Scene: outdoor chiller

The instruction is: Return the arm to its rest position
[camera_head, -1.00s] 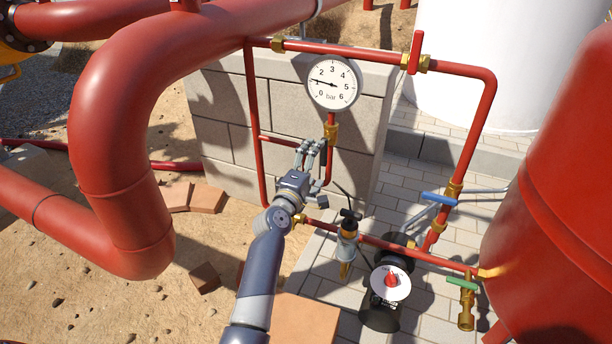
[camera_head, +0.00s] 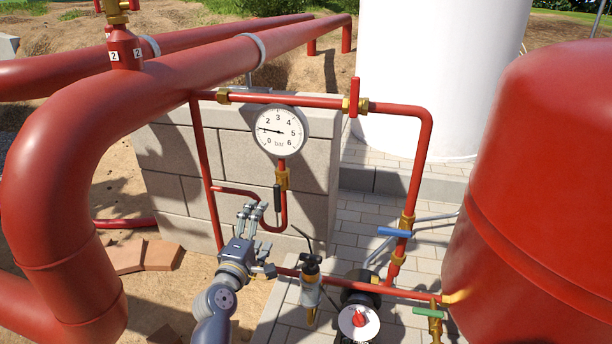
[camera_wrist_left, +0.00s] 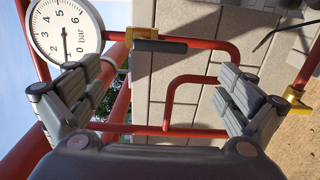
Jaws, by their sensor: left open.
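My left gripper (camera_head: 250,222) is open and empty in the head view, in front of the block wall and below the round pressure gauge (camera_head: 280,131). A valve with a black lever (camera_head: 277,198) hangs under the gauge, just beyond the fingers. In the left wrist view my left gripper (camera_wrist_left: 160,95) shows its two fingers spread wide, with nothing held between them. The black lever (camera_wrist_left: 160,46) and the gauge (camera_wrist_left: 68,32) lie beyond the fingers there. My right gripper is in neither view.
Red pipes (camera_head: 300,100) frame the gauge. A blue-handled valve (camera_head: 395,232), a green-handled valve (camera_head: 428,312) and a pump-like unit with a white disc (camera_head: 358,322) stand to the right. A large red tank (camera_head: 540,190) fills the right side. A thick red pipe (camera_head: 60,190) runs at left.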

